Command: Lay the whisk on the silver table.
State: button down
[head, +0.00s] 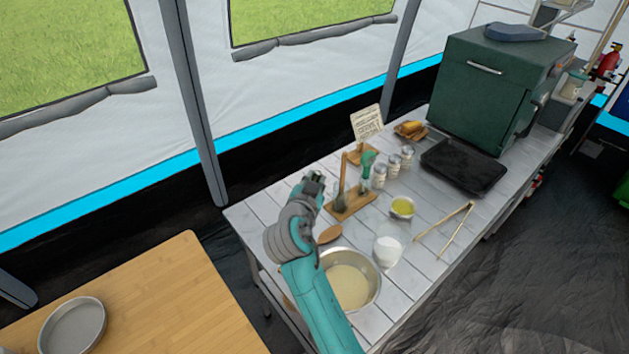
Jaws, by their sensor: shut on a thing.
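My gripper (315,179) is at the end of my teal and grey arm, over the left part of a silver-grey slatted table (262,220), left of a wooden utensil stand (358,207). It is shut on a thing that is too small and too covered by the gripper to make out. I cannot pick out the whisk for sure in this view. The stand holds a wooden-handled utensil (343,172) and a green-topped one (367,163).
A bowl of pale batter (373,303), a white cup (388,251), a small yellow-filled bowl (402,207), tongs (446,229) and several jars stand on the slatted table. A black tray (464,167) and green oven (490,95) are behind. Bare planks show at the left corner.

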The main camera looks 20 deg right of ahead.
jog(key=shift+f, duration=0.15)
jog(key=c, duration=1)
grip_release()
jog(key=shift+c, duration=0.2)
jog(key=shift+r, duration=0.2)
jog(key=v, duration=1.2)
jog(key=shift+f, duration=0.1)
